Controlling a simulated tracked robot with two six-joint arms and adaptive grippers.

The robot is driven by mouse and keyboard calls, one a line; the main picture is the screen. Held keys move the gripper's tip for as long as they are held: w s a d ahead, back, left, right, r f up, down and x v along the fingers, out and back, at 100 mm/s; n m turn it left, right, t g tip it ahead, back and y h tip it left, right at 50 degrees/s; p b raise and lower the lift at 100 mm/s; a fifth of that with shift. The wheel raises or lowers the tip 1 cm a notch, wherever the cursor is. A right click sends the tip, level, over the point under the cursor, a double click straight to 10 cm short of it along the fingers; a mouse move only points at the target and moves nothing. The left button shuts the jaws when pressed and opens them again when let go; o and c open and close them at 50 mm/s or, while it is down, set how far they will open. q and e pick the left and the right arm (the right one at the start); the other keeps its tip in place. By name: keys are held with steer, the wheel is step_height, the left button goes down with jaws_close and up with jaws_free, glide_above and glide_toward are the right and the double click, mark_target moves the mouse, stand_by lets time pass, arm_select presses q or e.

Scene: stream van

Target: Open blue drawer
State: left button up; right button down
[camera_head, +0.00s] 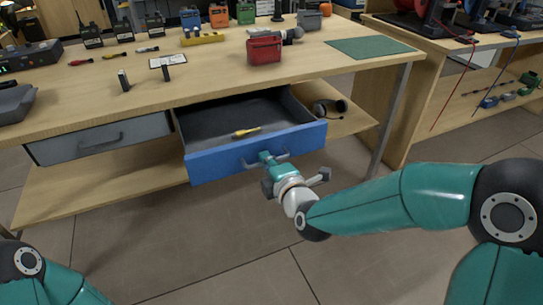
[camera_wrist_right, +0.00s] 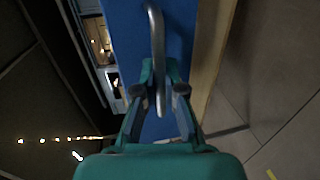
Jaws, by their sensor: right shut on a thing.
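The blue drawer (camera_head: 225,161) is pulled out from under the workbench in the head view, and its dark inside shows. A yellow-handled screwdriver (camera_head: 247,132) lies in it. My right gripper (camera_head: 265,158) is at the drawer front, shut on the grey bar handle (camera_head: 283,156). In the right wrist view the handle (camera_wrist_right: 157,40) runs between the fingers of my right gripper (camera_wrist_right: 160,88), in front of the blue face (camera_wrist_right: 180,35). Of my left arm only a link shows at the lower left; its gripper is out of view.
A grey drawer (camera_head: 100,139) is shut left of the blue one. A headset (camera_head: 328,108) lies on the lower shelf. A red box (camera_head: 264,48), a green mat (camera_head: 368,47) and several tools stand on the workbench (camera_head: 215,75). The floor (camera_head: 210,240) in front is clear.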

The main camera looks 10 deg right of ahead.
steer(key=shift+s+f, duration=0.2)
steer(key=shift+f, duration=0.05)
steer(key=c, duration=1.3)
jaws_free()
steer(key=shift+o, duration=0.2)
steer(key=shift+r, duration=0.1)
steer(key=v, duration=0.7)
steer(key=shift+s, duration=0.2)
steer(key=shift+d, duration=0.15)
